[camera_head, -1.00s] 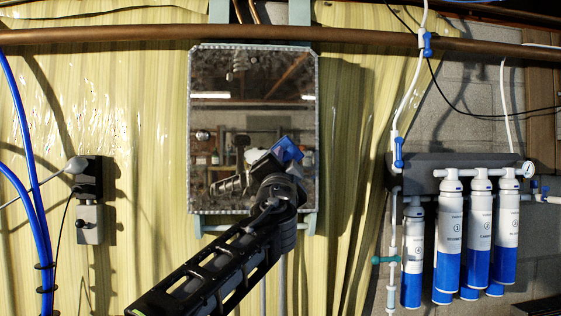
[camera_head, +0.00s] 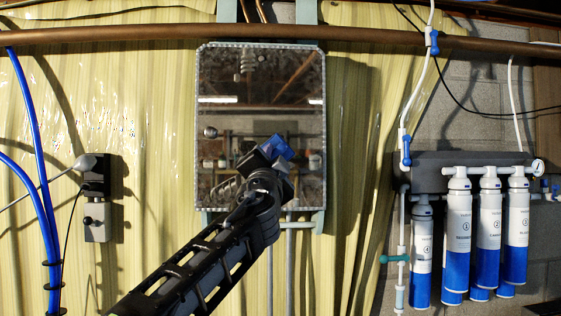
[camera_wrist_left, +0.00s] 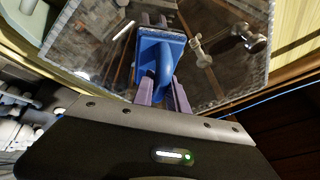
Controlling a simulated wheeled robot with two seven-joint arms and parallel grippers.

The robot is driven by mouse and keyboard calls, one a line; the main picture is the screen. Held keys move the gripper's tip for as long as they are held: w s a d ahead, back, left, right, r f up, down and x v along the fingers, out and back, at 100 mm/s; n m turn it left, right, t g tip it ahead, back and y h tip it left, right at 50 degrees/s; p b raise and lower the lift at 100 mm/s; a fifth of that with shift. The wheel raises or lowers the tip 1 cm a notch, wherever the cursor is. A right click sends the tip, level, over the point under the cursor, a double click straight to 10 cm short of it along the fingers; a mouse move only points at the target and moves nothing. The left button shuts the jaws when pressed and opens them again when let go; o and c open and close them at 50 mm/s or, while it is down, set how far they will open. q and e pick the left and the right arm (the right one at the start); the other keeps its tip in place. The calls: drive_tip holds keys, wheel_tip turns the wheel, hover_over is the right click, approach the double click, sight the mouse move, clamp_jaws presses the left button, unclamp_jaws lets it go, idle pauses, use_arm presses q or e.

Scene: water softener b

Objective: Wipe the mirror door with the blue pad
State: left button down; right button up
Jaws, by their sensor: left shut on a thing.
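The mirror door (camera_head: 262,110) hangs upright on the wall in the middle of the head view, with a pale patterned rim and dusty-looking glass. My left gripper (camera_head: 268,165) is in front of its lower middle. It is shut on the blue pad (camera_head: 277,148), which also shows in the left wrist view (camera_wrist_left: 157,50) by its blue handle between the purple-grey fingers (camera_wrist_left: 160,92). The pad's face is turned to the mirror; I cannot tell whether it touches the glass. A small round knob (camera_head: 210,132) is at the mirror's left side. My right gripper is not in view.
A copper pipe (camera_head: 150,34) runs across above the mirror. White and blue filter cartridges (camera_head: 458,235) hang at the right. A grey switch box (camera_head: 96,205) and blue hoses (camera_head: 35,130) are at the left. Pale pipes (camera_head: 290,265) run below the mirror.

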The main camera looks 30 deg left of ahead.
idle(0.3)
use_arm(q)
drive_tip(key=shift+s+a+b, duration=0.3)
drive_tip(key=shift+s+a, duration=0.25)
drive_tip(key=shift+a, duration=0.25)
drive_tip(key=shift+s+a, duration=0.6)
drive_tip(key=shift+a, duration=0.2)
drive_tip(key=shift+s+d+b, duration=0.65)
drive_tip(key=shift+s+d, duration=0.25)
drive_tip(key=shift+s, duration=0.25)
drive_tip(key=shift+s+d+b, duration=0.6)
drive_tip(key=shift+s+d, duration=0.3)
drive_tip(key=shift+s, duration=0.25)
drive_tip(key=shift+s+d+b, duration=0.6)
drive_tip(key=shift+s+d, duration=0.35)
drive_tip(key=shift+s, duration=0.25)
